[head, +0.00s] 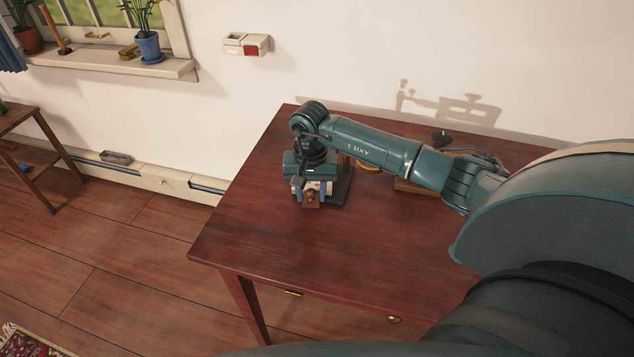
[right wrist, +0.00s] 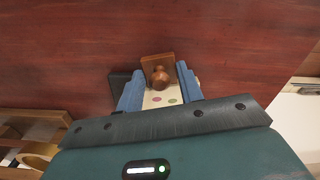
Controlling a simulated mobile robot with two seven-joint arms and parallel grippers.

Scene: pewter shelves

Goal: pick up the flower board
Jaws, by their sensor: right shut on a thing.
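My right gripper (head: 312,190) is over the left part of the red-brown table (head: 250,220), pointing down. In the right wrist view its blue fingers (right wrist: 160,92) are closed on the sides of a cream piece with pink and green spots, which I take for the flower board (right wrist: 158,99). A brown wooden block with a round knob (right wrist: 159,72) shows at the board's far end; I cannot tell if it is joined to it. In the head view the board (head: 313,186) is mostly hidden by the gripper. I cannot tell whether it touches the table. My left gripper is not in view.
A dark flat thing (head: 343,188) lies right beside the gripper. Behind my right arm, a wooden item (head: 408,186) and a black-topped object (head: 441,137) stand near the wall. The table's front and left are clear.

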